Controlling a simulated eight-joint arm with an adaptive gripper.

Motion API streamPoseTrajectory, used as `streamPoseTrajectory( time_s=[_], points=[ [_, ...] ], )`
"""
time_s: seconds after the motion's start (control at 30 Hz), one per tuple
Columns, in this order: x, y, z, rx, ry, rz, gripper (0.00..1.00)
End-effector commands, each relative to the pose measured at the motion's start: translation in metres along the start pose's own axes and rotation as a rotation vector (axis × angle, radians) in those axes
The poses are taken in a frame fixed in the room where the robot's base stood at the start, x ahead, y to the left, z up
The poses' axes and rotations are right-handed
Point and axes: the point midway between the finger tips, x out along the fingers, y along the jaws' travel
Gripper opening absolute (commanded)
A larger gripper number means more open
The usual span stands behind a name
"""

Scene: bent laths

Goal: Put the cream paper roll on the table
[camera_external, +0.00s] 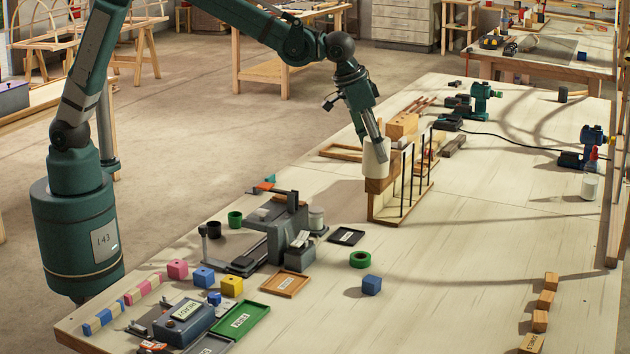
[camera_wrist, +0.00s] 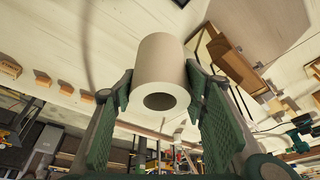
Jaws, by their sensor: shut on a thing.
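The cream paper roll (camera_external: 376,158) is a short, pale cylinder. My gripper (camera_external: 377,142) is shut on it, pointing down near the middle of the table (camera_external: 470,240). In the wrist view, the roll (camera_wrist: 158,60) sits between the two green-padded fingers (camera_wrist: 160,82), with its round hollow end facing the camera. In the external view, the roll appears just above the near end of a wooden rack (camera_external: 381,200) with dark upright rods. I cannot tell whether it touches the rack.
Bare table lies right of the rack. Several wooden blocks (camera_external: 540,321) line the right side. A grey machine (camera_external: 285,232) stands left, and a dark tray (camera_external: 346,236) lies between it and the rack.

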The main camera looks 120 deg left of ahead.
Motion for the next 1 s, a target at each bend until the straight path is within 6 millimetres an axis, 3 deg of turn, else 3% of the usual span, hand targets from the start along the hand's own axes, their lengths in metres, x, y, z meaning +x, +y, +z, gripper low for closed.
streamPoseTrajectory(
  time_s=[0.03,0.5,1.0],
  points=[
    [0.002,-0.019,-0.005,-0.03,0.0,-0.011,0.3],
    [0.011,-0.181,-0.029,-0.294,0.002,-0.114,0.3],
    [0.009,-0.354,-0.026,-0.575,0.011,-0.227,0.3]
  ],
)
